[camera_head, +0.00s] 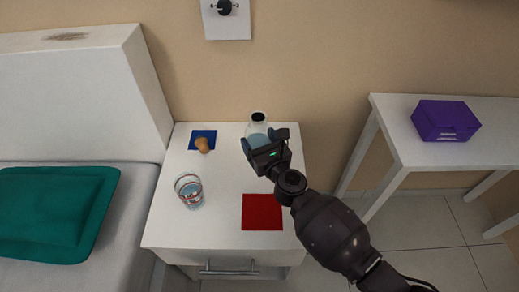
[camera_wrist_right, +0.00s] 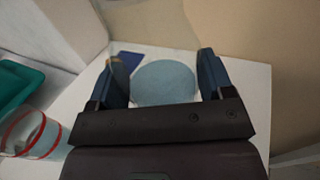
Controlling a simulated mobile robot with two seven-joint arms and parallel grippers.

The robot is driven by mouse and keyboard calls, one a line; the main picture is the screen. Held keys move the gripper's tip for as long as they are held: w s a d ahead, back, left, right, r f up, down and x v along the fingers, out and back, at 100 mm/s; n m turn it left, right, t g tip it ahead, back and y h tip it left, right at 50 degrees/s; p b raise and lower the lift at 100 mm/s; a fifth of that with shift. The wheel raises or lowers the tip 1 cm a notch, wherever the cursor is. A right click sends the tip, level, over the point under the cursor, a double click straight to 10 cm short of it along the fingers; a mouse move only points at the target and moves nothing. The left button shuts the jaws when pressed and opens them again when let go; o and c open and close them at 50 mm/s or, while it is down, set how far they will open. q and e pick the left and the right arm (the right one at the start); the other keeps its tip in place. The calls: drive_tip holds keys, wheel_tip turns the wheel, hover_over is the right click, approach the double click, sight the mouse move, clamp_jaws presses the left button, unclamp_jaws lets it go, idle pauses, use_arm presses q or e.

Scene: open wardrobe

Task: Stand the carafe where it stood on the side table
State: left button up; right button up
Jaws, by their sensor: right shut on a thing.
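The carafe (camera_head: 258,122) is clear glass with a dark round mouth and bluish water inside. It looks upright at the back right of the white side table (camera_head: 222,220), near the wall. My right gripper (camera_head: 258,140) is shut on it from the front, one finger on each side. In the right wrist view the carafe's bluish body (camera_wrist_right: 165,84) fills the space between the two fingers. Whether its base touches the table is hidden. My left gripper is in neither view.
On the side table are a blue square (camera_head: 209,134) with a small brown object (camera_head: 202,145), a red-banded glass of water (camera_head: 189,191) and a red square (camera_head: 262,212). The bed (camera_head: 140,205) adjoins at left. A white table (camera_head: 425,152) with a purple box (camera_head: 445,120) stands right.

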wheel_tip(320, 180, down, 2)
drive_tip(key=shift+s+f+b, duration=0.1)
drive_tip(key=shift+f+b, duration=0.15)
drive_tip(key=shift+b, duration=0.55)
wheel_tip(320, 180, down, 2)
drive_tip(key=shift+f+b, duration=0.1)
drive_tip(key=shift+b, duration=0.7)
drive_tip(key=shift+r, duration=0.35)
drive_tip(key=shift+f, duration=0.25)
drive_tip(key=o, duration=1)
drive_tip(key=shift+o, duration=1.1)
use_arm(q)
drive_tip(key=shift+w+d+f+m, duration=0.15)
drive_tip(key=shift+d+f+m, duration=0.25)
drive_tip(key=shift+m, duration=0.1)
use_arm(e)
drive_tip(key=shift+o, duration=0.3)
drive_tip(key=shift+r, duration=0.1)
